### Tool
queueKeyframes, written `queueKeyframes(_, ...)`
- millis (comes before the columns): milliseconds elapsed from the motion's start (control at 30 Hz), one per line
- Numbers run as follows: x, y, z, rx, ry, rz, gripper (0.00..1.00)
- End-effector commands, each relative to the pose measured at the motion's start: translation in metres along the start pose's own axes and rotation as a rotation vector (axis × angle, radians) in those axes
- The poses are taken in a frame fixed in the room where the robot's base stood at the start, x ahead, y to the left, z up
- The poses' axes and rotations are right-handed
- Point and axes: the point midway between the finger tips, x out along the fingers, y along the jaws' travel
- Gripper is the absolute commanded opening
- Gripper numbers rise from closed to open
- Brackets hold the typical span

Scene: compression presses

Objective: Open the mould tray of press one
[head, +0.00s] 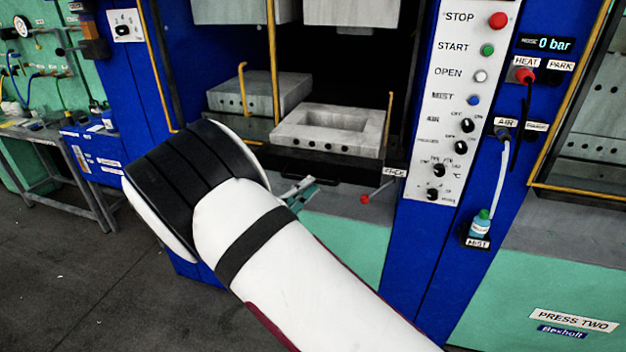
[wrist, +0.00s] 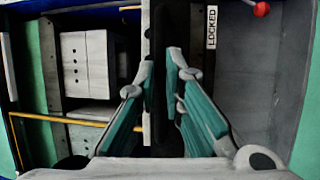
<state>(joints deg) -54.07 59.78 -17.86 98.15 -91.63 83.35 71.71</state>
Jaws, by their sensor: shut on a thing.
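The mould tray (head: 330,174) is a dark tray low in the open blue press in the middle of the head view. A pale grey mould block (head: 325,122) with a rectangular hollow sits on it. My gripper (head: 312,184) is at the tray's front, mostly hidden behind my white arm. In the wrist view the green fingers (wrist: 165,65) are shut on a dark upright bar, which looks like the tray's handle (wrist: 160,100). A label (wrist: 211,27) beside it reads LOCKED. A red-knobbed lever (head: 366,198) hangs near the tray's right front; its knob also shows in the wrist view (wrist: 261,9).
A control panel (head: 462,100) with buttons and knobs is right of the opening. Yellow rods (head: 272,60) stand in the opening. PRESS TWO's sign (head: 573,320) is at lower right. A grey table (head: 30,127) stands at left. The floor (head: 60,270) at lower left is clear.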

Motion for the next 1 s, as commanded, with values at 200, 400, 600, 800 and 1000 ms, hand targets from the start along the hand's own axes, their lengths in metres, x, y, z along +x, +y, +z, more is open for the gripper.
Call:
queueKeyframes(200, -0.0113, 0.0147, -0.0001, 0.019, 0.006, 0.020, 0.00)
queueKeyframes(400, -0.0125, 0.0147, 0.0010, 0.019, 0.005, 0.021, 0.00)
queueKeyframes(600, -0.0123, 0.0146, 0.0010, 0.019, 0.005, 0.021, 0.00)
queueKeyframes(800, -0.0126, 0.0127, 0.0018, 0.016, 0.004, 0.018, 0.30)
queueKeyframes(1000, -0.0131, 0.0096, 0.0032, 0.011, 0.003, 0.013, 0.30)
